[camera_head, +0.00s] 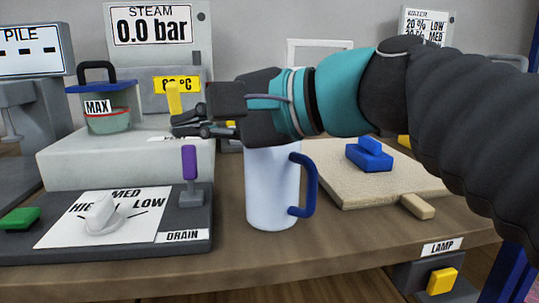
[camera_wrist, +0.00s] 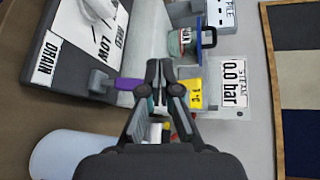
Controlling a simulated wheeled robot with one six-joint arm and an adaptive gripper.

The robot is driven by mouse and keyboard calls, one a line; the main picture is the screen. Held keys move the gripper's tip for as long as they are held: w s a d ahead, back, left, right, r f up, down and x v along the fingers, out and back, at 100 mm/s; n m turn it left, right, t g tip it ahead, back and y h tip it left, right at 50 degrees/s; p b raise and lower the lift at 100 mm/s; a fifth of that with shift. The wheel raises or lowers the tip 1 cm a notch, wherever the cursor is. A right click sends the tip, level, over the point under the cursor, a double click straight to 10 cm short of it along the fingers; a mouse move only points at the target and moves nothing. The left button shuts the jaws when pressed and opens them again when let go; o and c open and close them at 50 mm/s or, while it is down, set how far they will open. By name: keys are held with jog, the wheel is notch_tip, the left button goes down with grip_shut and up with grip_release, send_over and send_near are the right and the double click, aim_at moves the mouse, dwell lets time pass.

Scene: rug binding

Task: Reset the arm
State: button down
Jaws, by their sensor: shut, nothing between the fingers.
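My gripper (camera_head: 178,126) is shut and empty. In the head view it points left, above the bench and between the white cup and the grey machine block. In the wrist view the gripper (camera_wrist: 163,74) shows its fingers closed together, with the purple lever and a yellow part seen past them. My arm comes in from the right and passes over the white cup (camera_head: 271,190), which hides part of the cup's top.
The cup's blue handle faces right. A purple drain lever (camera_head: 189,163) stands below the gripper on a dark panel with a white dial (camera_head: 102,213). A lidded pot (camera_head: 108,121) sits on the block. A board (camera_head: 340,190) with a blue-handled tool (camera_head: 369,155) lies right.

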jog(key=s+d+f+n+h, duration=0.2)
jog(key=s+f, duration=0.3)
jog(key=f, duration=0.3)
jog(key=s+d+f+n+h, duration=0.1)
jog(key=s+f, duration=0.4)
jog(key=f, duration=0.4)
jog(key=w+d+f+n+h, duration=0.1)
jog(key=w+d+f+h, duration=0.2)
jog(key=d+f+h, duration=0.2)
jog(key=w+d+f+n+h, duration=0.2)
jog(key=d+f+h, duration=0.4)
jog(key=d+f, duration=0.6)
jog(key=w+d, duration=0.1)
jog(key=d, duration=0.4)
jog(key=shift+w+d, duration=0.15)
jog(key=shift+d, duration=0.15)
